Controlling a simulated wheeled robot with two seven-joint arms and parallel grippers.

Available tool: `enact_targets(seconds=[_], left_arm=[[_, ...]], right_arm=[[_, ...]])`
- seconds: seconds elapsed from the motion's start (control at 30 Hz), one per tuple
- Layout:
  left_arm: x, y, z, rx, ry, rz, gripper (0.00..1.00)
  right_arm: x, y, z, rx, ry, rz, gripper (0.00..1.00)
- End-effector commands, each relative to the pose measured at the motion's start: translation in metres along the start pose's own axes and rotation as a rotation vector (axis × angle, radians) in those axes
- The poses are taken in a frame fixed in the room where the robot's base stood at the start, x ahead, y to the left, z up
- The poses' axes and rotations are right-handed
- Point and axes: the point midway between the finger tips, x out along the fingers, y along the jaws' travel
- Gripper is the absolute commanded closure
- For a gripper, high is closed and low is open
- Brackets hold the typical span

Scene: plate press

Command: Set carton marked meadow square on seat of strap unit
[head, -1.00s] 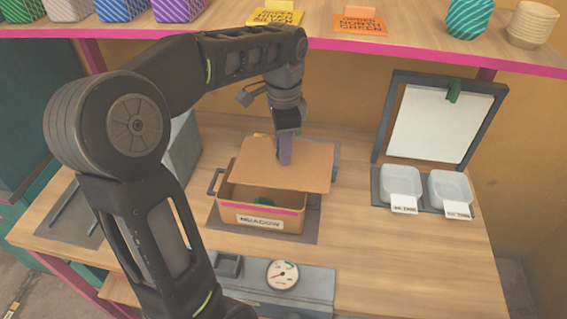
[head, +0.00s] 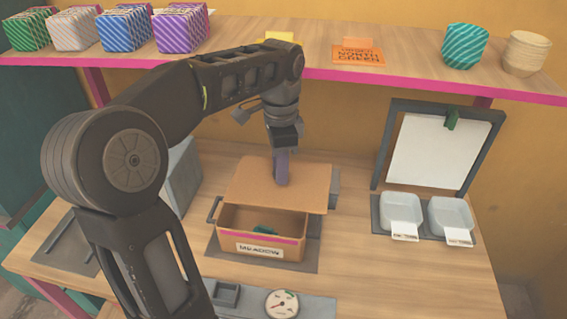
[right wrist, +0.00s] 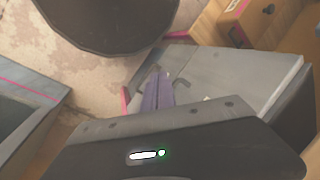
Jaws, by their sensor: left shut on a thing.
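The open carton marked meadow (head: 230,243) sits upright on a dark grey plate (head: 222,262) in the middle of the bench, with a pink stripe and a white label on its front. A small dark green thing (head: 264,230) shows inside. A flat brown panel (head: 308,188) lies over the rear part of the carton; I cannot tell whether it is attached. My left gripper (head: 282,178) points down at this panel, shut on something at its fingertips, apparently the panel. My right gripper (right wrist: 157,92) shows purple fingers close together with nothing seen between them. The strap unit cannot be surely identified.
A gauge (head: 282,304) sits on a grey unit at the front. Two clear bins (head: 401,210) and a framed white board (head: 436,150) stand at right. The upper shelf (head: 400,78) holds striped cartons.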

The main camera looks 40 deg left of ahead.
Motion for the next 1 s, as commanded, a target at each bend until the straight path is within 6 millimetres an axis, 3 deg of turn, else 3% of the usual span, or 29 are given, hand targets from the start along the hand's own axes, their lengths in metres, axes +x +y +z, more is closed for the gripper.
enact_targets(seconds=[0.1, 0.27, 0.67, 1.0], left_arm=[[0.005, -0.008, 0.021, -0.018, -0.024, -0.004, 1.0], [0.018, -0.013, 0.037, -0.023, -0.04, -0.012, 1.0], [0.024, -0.013, 0.036, -0.021, -0.039, -0.014, 1.0], [0.049, -0.013, 0.036, -0.021, -0.038, -0.014, 1.0]], right_arm=[[-0.019, -0.005, 0.001, 0.002, -0.004, 0.004, 1.0], [-0.025, -0.006, 0.002, 0.004, -0.008, 0.008, 1.0], [-0.02, -0.005, 0.002, 0.004, -0.007, 0.008, 1.0], [0.0, 0.0, 0.001, 0.001, -0.001, 0.001, 1.0]])
